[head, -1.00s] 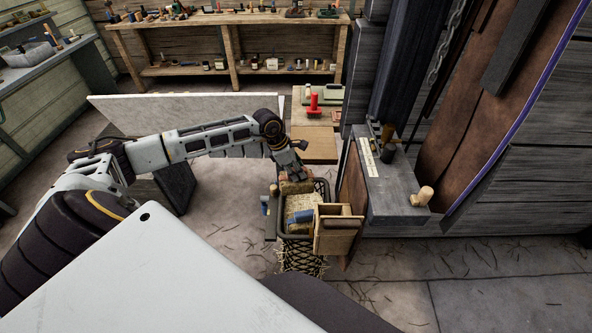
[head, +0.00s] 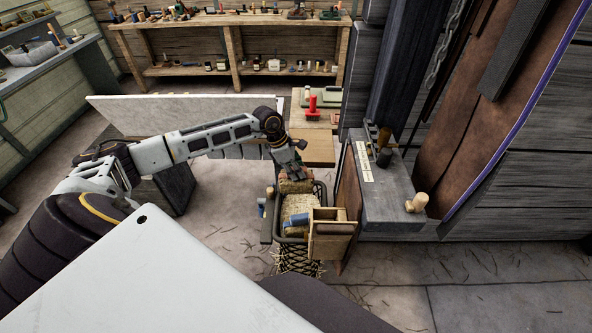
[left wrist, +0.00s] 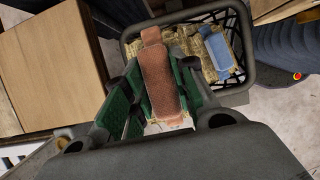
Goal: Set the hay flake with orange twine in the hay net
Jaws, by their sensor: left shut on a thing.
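My left gripper (head: 291,174) is shut on a hay flake (head: 296,187) at the back of the hay net's mouth. In the left wrist view its green-padded fingers (left wrist: 150,98) close around a rust-orange band (left wrist: 160,75), which hides much of the held flake. The hay net (head: 298,259) hangs as dark mesh below a dark rim (left wrist: 247,45). Another hay flake (head: 297,205) with a blue band (left wrist: 218,53) is in the net's mouth beside the held one. I cannot tell how deep the held flake sits. My right gripper is not in view.
A small wooden box (head: 333,232) stands at the net's right front, close to the rim. A grey ledge (head: 390,200) with a wooden peg (head: 417,202) is to the right. A wooden surface (head: 314,148) lies behind the net. Straw-strewn floor is open in front.

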